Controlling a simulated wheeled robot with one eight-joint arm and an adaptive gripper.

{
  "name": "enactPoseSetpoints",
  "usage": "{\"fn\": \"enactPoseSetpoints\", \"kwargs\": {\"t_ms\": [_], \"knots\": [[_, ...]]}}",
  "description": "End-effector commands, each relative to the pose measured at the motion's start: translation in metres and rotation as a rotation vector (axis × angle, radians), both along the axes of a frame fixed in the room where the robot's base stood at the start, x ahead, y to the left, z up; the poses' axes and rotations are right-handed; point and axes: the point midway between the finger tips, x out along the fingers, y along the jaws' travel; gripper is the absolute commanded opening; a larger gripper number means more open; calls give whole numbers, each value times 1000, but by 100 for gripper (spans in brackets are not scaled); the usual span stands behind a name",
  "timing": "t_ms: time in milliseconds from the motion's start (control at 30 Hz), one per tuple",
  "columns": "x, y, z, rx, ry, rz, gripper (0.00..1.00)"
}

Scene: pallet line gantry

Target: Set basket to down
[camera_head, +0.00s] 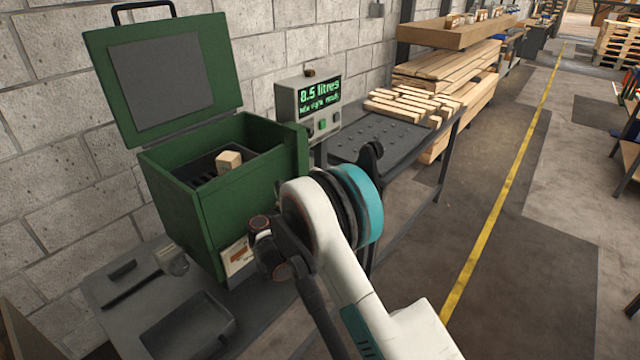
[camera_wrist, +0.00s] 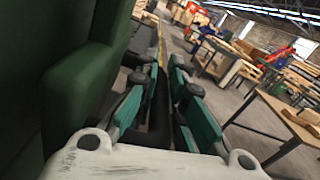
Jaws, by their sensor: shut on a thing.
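A green tank (camera_head: 180,210) with its lid (camera_head: 160,75) raised stands on the bench by the wall. Inside it is a dark slatted basket (camera_head: 203,168), seen only in part, with a small wooden block (camera_head: 229,161) in it. My gripper (camera_wrist: 164,78) is at the tank's right side, largely hidden behind my own wrist in the head view. In the wrist view its teal-padded fingers are shut on a dark bar (camera_wrist: 160,112) between them. I cannot see how this bar joins the basket. The tank's green side fills the left of the wrist view.
A grey display box (camera_head: 308,103) reading "8.5 litres" is behind the tank. A dark tray (camera_head: 188,325) and a tool lie on the bench in front. A dark perforated table (camera_head: 385,140) with stacked planks (camera_head: 445,75) stands beyond. Open floor lies right.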

Motion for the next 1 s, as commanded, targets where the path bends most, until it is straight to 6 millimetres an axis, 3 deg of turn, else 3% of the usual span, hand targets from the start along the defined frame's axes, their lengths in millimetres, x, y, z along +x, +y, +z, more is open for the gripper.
{"fn": "enactPoseSetpoints", "kwargs": {"t_ms": [33,100,300,667,700,733,1000], "knots": [[0,0,-19,2,1,0,0],[0,0,-33,2,1,0,0],[0,0,-56,2,1,1,0],[-1,0,-60,5,3,-1,0],[-1,0,-60,5,3,-1,17],[-1,0,-60,5,3,-1,21],[-1,0,-58,2,1,0,21]]}}
